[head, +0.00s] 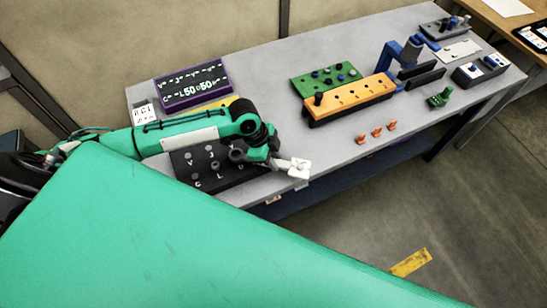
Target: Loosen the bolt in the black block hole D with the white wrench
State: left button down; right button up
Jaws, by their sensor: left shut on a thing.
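The black block (207,182) lies at the front left of the grey table, with pale letters and round grey holes or bolts on its top. My left arm crosses over its back part and hides some of it. I cannot make out hole D or its bolt for certain. My left gripper (281,163) is at the block's right end, above the table's front edge. It is shut on a small white piece, which looks like the white wrench (297,169). The wrench is seen small and partly hidden. My right gripper is not in view.
A purple block (192,86) with white marks stands behind my arm. An orange block (350,98), a green plate (323,78), a blue clamp (397,57) and several orange pieces (376,132) are to the right. Table between black and orange blocks is clear.

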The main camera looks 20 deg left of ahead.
pick_arm(q)
jog(key=shift+r, duration=0.1)
dwell(0.5)
jog(key=shift+d+f, duration=0.1)
jog(key=shift+f, duration=0.2)
jog(key=shift+f, duration=0.55)
jog(key=shift+w+a+r+n+t+p, duration=0.1)
jog(key=shift+w+a+n+t+p, duration=0.2)
jog(key=shift+w+n+p, duration=0.35)
jog(key=shift+w+a+n, duration=0.15)
jog(key=shift+w+n, duration=0.35)
jog(key=shift+n, duration=0.05)
